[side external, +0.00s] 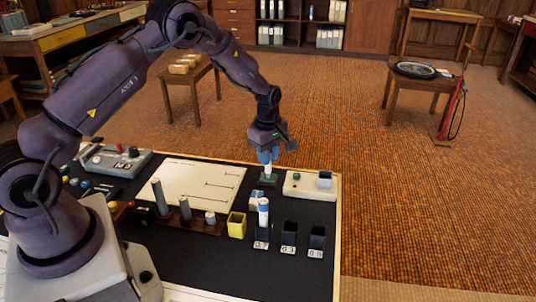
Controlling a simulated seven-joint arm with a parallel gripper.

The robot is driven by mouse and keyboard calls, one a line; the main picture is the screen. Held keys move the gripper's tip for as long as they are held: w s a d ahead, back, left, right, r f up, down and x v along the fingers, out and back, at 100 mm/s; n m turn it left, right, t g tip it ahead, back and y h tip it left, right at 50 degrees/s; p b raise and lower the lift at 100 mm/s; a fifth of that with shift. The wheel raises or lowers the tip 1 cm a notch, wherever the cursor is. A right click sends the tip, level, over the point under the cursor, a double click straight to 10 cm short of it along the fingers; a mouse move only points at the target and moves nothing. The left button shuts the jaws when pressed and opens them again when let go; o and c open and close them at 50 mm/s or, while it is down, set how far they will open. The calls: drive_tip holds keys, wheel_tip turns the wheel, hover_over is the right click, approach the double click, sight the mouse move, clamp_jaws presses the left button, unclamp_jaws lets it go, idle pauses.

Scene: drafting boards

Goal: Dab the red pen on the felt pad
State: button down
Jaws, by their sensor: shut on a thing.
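My gripper (267,157) points down over the back right part of the dark board, shut on a slim white pen (267,170). Its colour marking is too small to make out; no red shows on it. A small dark green pad (268,181), likely the felt pad, lies directly below the pen. The pen's lower end is at or just above the pad; I cannot tell whether they touch. The fingers hide the pen's upper part.
Three black cups (289,236) with number labels stand at the front right; the left one holds a white and blue pen (263,211). A yellow cup (237,225), a rack of grey cylinders (185,209), a white sheet (200,180) and a pale box (308,186) are nearby.

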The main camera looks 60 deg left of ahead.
idle(0.5)
drive_tip(key=shift+r, duration=0.6)
drive_tip(key=shift+f, duration=0.6)
idle(1.5)
drive_tip(key=shift+r, duration=3.5)
